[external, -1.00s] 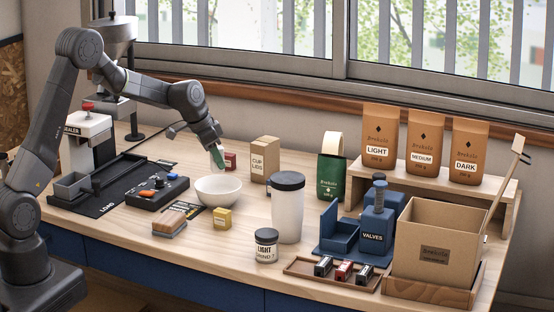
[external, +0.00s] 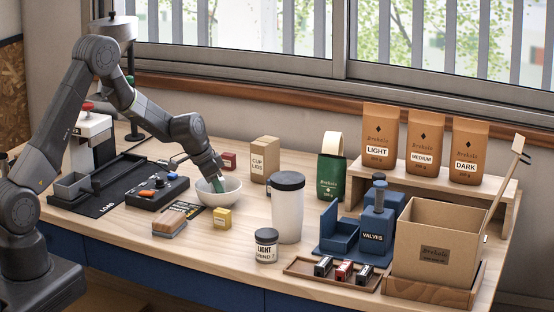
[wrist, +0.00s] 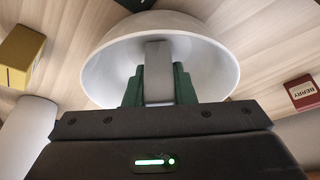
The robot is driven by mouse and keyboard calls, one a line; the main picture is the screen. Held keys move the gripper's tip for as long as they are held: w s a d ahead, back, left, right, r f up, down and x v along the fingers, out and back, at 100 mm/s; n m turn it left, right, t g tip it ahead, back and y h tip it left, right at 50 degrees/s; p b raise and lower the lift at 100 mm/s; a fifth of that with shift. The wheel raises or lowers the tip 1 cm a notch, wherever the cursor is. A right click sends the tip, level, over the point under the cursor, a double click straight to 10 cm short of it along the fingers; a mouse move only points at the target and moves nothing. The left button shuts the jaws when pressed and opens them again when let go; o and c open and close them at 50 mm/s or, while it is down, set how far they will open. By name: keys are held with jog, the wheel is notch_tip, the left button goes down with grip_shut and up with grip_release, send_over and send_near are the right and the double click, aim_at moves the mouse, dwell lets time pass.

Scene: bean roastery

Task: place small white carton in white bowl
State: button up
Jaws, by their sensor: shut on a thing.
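The white bowl (external: 231,196) stands on the wooden table, left of the middle in the external view. In the wrist view the bowl (wrist: 101,64) opens toward me and fills the upper middle. My gripper (external: 218,187) points down into the bowl, its green fingertips below the rim level. In the wrist view my gripper (wrist: 158,88) is shut on the small white carton (wrist: 158,72), which looks pale grey between the green fingers. The carton is inside the bowl's outline. Whether it touches the bowl's floor I cannot tell. In the external view the bowl and fingers hide it.
A yellow box (external: 222,219) stands close in front of the bowl. A red box (external: 229,160) and a cup lids carton (external: 265,160) stand behind it. A white tumbler (external: 287,212) is to the right, a black sealer tray (external: 150,193) to the left.

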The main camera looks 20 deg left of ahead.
jog(key=o, duration=1)
jog(key=shift+f, duration=0.1)
jog(key=shift+c, duration=0.2)
jog(key=shift+r+p, duration=0.3)
jog(key=shift+p, duration=0.05)
jog(key=b+v, duration=0.2)
jog(key=v, duration=0.9)
jog(key=shift+a+r, duration=0.15)
jog(key=shift+r, duration=0.15)
jog(key=shift+s, duration=0.1)
